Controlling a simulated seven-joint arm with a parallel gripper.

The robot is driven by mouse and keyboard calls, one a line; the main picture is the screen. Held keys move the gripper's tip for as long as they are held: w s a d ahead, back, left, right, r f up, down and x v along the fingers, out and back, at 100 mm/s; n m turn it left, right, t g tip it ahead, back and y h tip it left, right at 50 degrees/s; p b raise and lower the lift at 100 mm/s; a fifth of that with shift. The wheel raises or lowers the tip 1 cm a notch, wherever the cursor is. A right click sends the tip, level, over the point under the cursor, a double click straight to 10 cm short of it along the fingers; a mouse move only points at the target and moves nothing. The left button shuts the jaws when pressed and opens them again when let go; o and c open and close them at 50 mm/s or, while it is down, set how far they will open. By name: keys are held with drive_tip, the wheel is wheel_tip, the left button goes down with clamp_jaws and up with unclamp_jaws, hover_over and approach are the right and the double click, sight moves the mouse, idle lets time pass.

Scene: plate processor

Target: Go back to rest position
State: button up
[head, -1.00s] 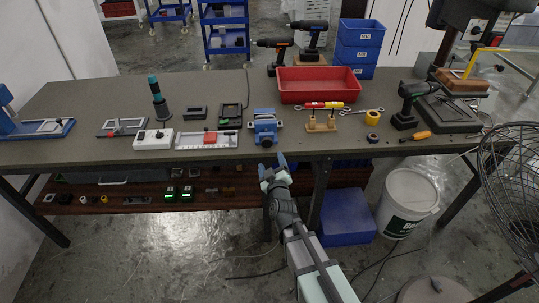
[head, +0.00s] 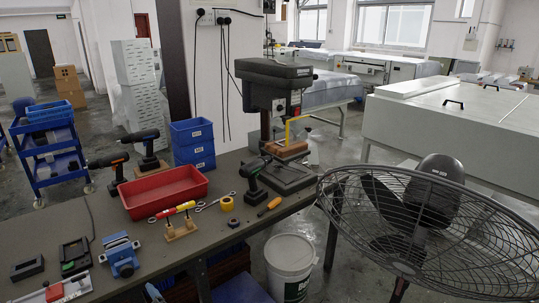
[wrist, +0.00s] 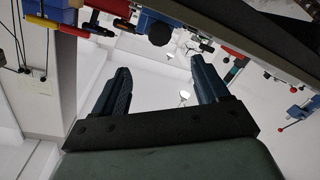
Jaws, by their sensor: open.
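My gripper (wrist: 160,72) shows in the wrist view with its two dark blue fingers spread wide and nothing between them. Only a bit of it shows in the head view (head: 153,293), at the bottom edge in front of the workbench (head: 135,272). It is apart from the blue vise (head: 122,258), which stands on the bench near the front edge. The rest of my arm is out of the head view.
A red tray (head: 163,190), drills, screwdrivers on a wooden stand and a drill press (head: 272,85) stand on the bench. A white bucket (head: 290,262) and a large fan (head: 420,225) stand in front on the right.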

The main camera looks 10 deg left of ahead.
drive_tip(key=s+f+m+g+h, duration=0.3)
drive_tip(key=s+f+g, duration=0.3)
drive_tip(key=f, duration=0.4)
drive_tip(key=s+d+f+m+g+h, duration=0.2)
drive_tip(key=s+d+f+g+h, duration=0.3)
drive_tip(key=d+f, duration=0.5)
drive_tip(key=s+d+f+m+g+h, duration=0.15)
drive_tip(key=d+f, duration=0.25)
drive_tip(key=d, duration=0.7)
drive_tip(key=s+d+f+m+g+h, duration=0.1)
drive_tip(key=d+f+m+h, duration=0.2)
drive_tip(key=d, duration=0.8)
drive_tip(key=s+d+f+m+g+h, duration=0.1)
drive_tip(key=d+f+h, duration=0.3)
drive_tip(key=d, duration=0.7)
drive_tip(key=s+d+f+m+g+y, duration=0.1)
drive_tip(key=s+d+f+m, duration=0.2)
drive_tip(key=d, duration=0.5)
drive_tip(key=s+d+f+m+g+y, duration=0.2)
drive_tip(key=s+d+f+m, duration=0.1)
drive_tip(key=d, duration=0.6)
drive_tip(key=shift+s+d+f, duration=0.25)
drive_tip(key=shift+s+d, duration=0.05)
drive_tip(key=shift+s, duration=0.6)
